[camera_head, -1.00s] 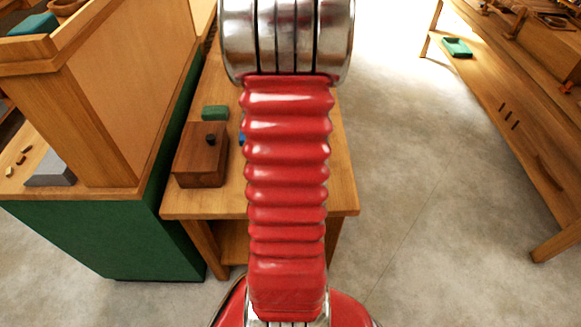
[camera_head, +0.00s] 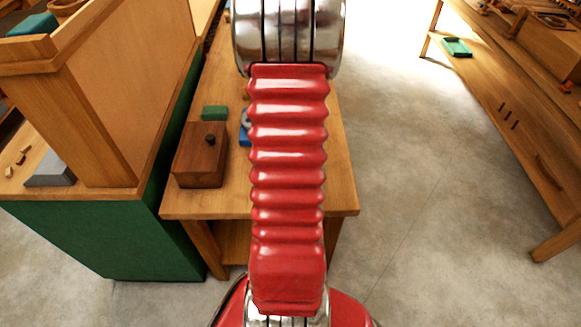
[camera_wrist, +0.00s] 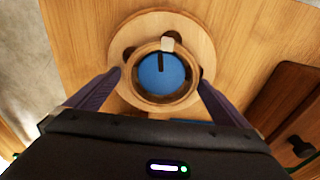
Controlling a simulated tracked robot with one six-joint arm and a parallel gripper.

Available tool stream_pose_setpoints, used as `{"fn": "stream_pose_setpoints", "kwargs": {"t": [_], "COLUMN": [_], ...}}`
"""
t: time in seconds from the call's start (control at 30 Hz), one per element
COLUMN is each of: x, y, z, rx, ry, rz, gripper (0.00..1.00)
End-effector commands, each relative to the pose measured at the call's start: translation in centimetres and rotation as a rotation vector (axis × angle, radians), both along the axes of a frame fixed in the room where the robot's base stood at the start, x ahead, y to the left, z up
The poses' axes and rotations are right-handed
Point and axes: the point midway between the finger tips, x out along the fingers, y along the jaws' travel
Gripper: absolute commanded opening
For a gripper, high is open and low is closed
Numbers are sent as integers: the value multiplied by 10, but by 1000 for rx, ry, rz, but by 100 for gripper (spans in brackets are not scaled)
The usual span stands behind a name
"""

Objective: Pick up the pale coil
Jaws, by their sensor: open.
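A pale round wooden piece (camera_wrist: 143,28), seemingly the pale coil, lies below my gripper in the wrist view. A raised ring near its middle surrounds a blue disc with a dark slot, and a small pale block sits at the ring's far edge. My gripper (camera_wrist: 160,77) is open, its two dark purple fingers on either side of the ring. The fingertips overlap the round piece in the picture; I cannot tell whether they touch it. In the head view my red arm hides the gripper and this piece.
On the wooden table (camera_head: 342,185) stand a dark wooden box (camera_head: 199,165) with a black knob and a green block (camera_head: 214,113). A blue item (camera_head: 244,137) shows partly beside my arm. A green-sided counter (camera_head: 130,240) is at left, a wooden bench (camera_head: 520,130) at right.

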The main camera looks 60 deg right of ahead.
Motion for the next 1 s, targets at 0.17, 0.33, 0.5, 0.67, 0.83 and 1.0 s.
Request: {"fn": "stream_pose_setpoints", "kwargs": {"t": [0.17,0.33,0.5,0.67,0.83,1.0], "x": [0,0,0,0,0,0], "y": [0,0,0,0,0,0], "z": [0,0,0,0,0,1], "rx": [0,0,0,0,0,0], "ry": [0,0,0,0,0,0], "rz": [0,1,1,1,1,1], "gripper": [100,100,91,80,72,72]}}
